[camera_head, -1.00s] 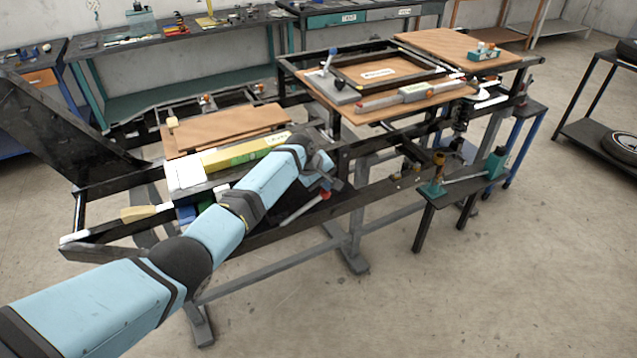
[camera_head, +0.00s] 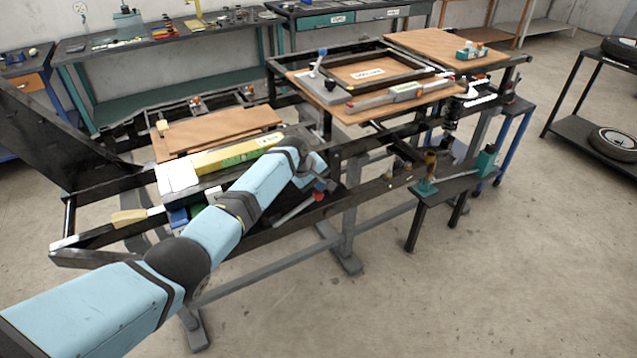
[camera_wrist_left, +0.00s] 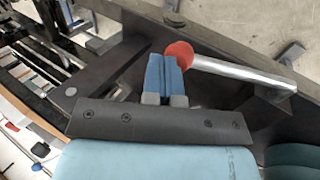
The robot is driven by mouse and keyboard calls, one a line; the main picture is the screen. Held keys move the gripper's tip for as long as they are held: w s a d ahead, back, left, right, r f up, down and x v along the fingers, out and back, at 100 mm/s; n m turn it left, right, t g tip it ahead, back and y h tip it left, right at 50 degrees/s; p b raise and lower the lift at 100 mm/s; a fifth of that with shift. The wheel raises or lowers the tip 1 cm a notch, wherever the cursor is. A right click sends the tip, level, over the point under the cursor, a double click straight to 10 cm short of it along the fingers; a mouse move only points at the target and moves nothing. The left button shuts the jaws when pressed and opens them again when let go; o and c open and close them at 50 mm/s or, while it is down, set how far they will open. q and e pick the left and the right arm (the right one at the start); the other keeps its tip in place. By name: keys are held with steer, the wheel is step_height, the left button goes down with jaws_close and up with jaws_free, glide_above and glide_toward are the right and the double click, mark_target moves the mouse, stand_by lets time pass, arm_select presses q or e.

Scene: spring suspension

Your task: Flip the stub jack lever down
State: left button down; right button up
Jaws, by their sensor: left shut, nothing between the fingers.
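A lever with a pale metal rod and a red ball knob (camera_head: 319,195) sits at the black frame, beside the end of my left arm. In the left wrist view the red ball (camera_wrist_left: 179,54) is at the upper middle and the rod (camera_wrist_left: 240,75) slants down to the right. My left gripper (camera_wrist_left: 164,62) is shut and empty, its blue fingertips right beside the ball; I cannot tell whether they touch it. In the head view my left wrist hides the fingers. No label shows whether this is the stub jack lever. My right gripper is out of view.
The black frame (camera_head: 265,236) carries wooden boards (camera_head: 215,130) and a yellow-green bar (camera_head: 235,152). Another lever with a blue knob (camera_head: 322,52) stands on a grey plate.

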arm_select(q)
step_height(320, 180, up, 5)
steer(key=p, duration=0.3)
steer(key=shift+d+f, duration=0.1)
steer(key=shift+d, duration=0.05)
step_height(320, 180, up, 9)
steer(key=b, duration=0.1)
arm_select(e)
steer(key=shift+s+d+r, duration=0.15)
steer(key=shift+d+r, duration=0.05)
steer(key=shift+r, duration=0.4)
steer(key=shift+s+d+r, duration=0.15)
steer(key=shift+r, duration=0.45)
arm_select(q)
steer(key=s+a+f+m+t, duration=0.2)
steer(key=s+a+f, duration=0.1)
steer(key=s+f, duration=0.75)
steer(key=s+a+f+m+t, duration=0.2)
steer(key=s+a+f, duration=0.1)
steer(key=s+f, duration=0.75)
steer(key=s+a+m+t, duration=0.2)
steer(key=s+a+m, duration=0.1)
steer(key=s, duration=1)
steer(key=s+a+f+m+t+y, duration=0.1)
steer(key=s+a, duration=0.3)
steer(key=s, duration=1)
steer(key=shift+s+a+m+t, duration=0.3)
steer(key=shift+a+m+t, duration=0.1)
steer(key=shift+m, duration=0.5)
